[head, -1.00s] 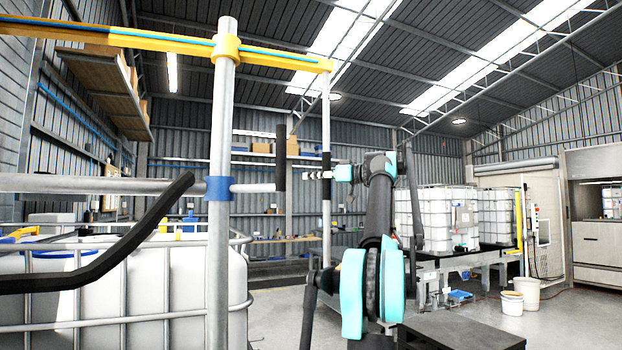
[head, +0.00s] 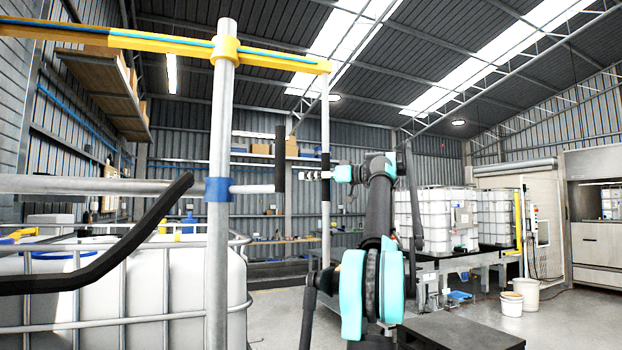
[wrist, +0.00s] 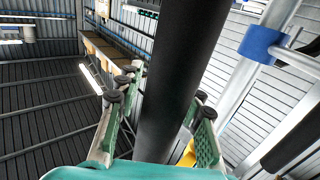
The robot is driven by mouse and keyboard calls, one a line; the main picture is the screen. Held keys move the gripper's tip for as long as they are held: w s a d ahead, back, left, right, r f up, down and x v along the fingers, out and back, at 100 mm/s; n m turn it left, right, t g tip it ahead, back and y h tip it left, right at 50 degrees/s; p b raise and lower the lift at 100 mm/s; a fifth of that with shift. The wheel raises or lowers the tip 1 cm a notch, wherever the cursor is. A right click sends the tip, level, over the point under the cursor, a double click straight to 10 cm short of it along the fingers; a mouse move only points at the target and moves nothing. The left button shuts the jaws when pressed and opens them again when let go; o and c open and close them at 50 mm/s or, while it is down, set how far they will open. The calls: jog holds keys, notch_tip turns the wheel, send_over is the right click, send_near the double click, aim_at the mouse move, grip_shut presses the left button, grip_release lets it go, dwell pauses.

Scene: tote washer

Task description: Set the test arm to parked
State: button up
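The test arm appears to be the yellow beam (head: 165,42) with a blue line along it, carried on a metal post (head: 222,130) by a yellow collar. From its right end a thin pale pipe (head: 325,110) hangs down, with a black grip section at my gripper's height. My gripper (head: 312,175) points left at that section. In the wrist view the black grip (wrist: 180,80) runs between the fingers of my gripper (wrist: 158,125). The fingers are open around it, with gaps visible on both sides. The pipe's lower end is partly hidden.
A blue collar (head: 218,189) on the post holds a rod with another black handle (head: 280,160) just left of my gripper. A caged white tank (head: 150,290) and a bent black bar stand at left. A dark low platform (head: 460,332) is at lower right.

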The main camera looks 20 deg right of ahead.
jog(key=shift+s+d, duration=0.1)
jog(key=v, duration=1.1)
jog(key=shift+s+d, duration=0.25)
